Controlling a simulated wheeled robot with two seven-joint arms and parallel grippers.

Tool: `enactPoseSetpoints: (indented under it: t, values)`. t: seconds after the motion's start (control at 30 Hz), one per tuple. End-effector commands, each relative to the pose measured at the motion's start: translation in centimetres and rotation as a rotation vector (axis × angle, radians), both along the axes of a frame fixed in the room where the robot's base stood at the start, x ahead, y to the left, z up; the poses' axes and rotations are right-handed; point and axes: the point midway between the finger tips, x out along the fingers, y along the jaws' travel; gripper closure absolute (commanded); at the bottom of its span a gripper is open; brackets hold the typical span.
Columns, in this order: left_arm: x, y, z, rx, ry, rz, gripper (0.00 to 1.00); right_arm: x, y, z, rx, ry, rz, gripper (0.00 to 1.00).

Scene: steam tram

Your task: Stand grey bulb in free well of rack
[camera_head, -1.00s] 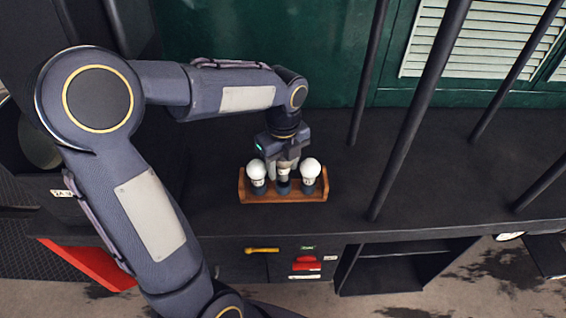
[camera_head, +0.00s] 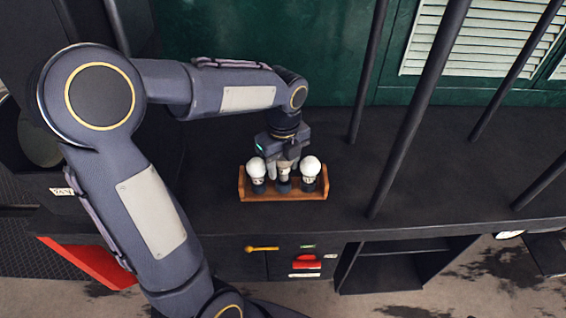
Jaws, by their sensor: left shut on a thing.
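A wooden rack (camera_head: 284,198) stands on the dark counter. Two white bulbs stand upright in it, one at its left (camera_head: 257,170) and one at its right (camera_head: 311,168). My left gripper (camera_head: 284,171) points down at the middle of the rack, shut on the grey bulb (camera_head: 284,174) between the two white bulbs. A dark well (camera_head: 284,187) is directly below the grey bulb. The gripper hides much of the bulb, and I cannot tell whether its base is inside the well. My right gripper is not in view.
Dark slanted poles (camera_head: 418,110) rise from the counter (camera_head: 390,170) to the right of the rack. A green wall (camera_head: 270,40) stands behind. Drawers with a yellow handle (camera_head: 262,249) and a red handle (camera_head: 307,263) lie below the front edge.

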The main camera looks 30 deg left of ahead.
Motion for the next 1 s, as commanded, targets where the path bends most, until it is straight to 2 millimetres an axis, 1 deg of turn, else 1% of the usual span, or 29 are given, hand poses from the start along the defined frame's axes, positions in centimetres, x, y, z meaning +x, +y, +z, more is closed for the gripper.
enactPoseSetpoints:
  t: [0.6,1.0]
  values:
    - [0.0,0.0,-1.6,0.0,0.001,0.0,0.79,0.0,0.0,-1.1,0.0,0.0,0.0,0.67]
    - [0.0,0.0,-1.7,0.0,0.001,0.0,0.79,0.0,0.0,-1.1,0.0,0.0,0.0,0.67]
